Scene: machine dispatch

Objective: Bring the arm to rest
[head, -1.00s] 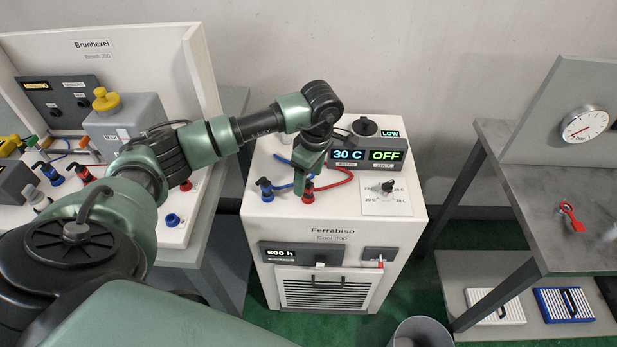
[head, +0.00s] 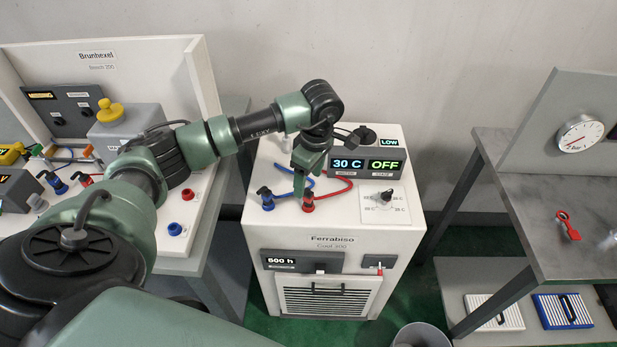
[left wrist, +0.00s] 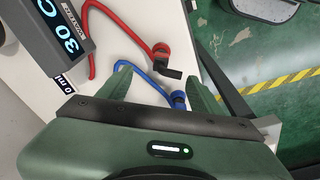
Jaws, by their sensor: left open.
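My left arm (head: 222,138) reaches in from the left, over the white Ferrabiso unit (head: 345,225). My left gripper (head: 303,184) points down, open and empty, above the unit's top beside the red coupling (head: 308,201) and the blue coupling (head: 266,199). In the left wrist view the two green fingers of the gripper (left wrist: 160,86) are spread apart. The red coupling (left wrist: 163,57) and blue coupling (left wrist: 178,98) show beyond and between them. I cannot tell whether a finger touches a coupling. My right gripper is in neither view.
The unit's display box (head: 367,162) reads 30 C and OFF, with a dial (head: 384,197) in front. Red and blue hoses loop on the top. The Brunhexel bench (head: 203,200) stands left, a grey table (head: 540,195) right, a grey bin (head: 422,336) on the floor.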

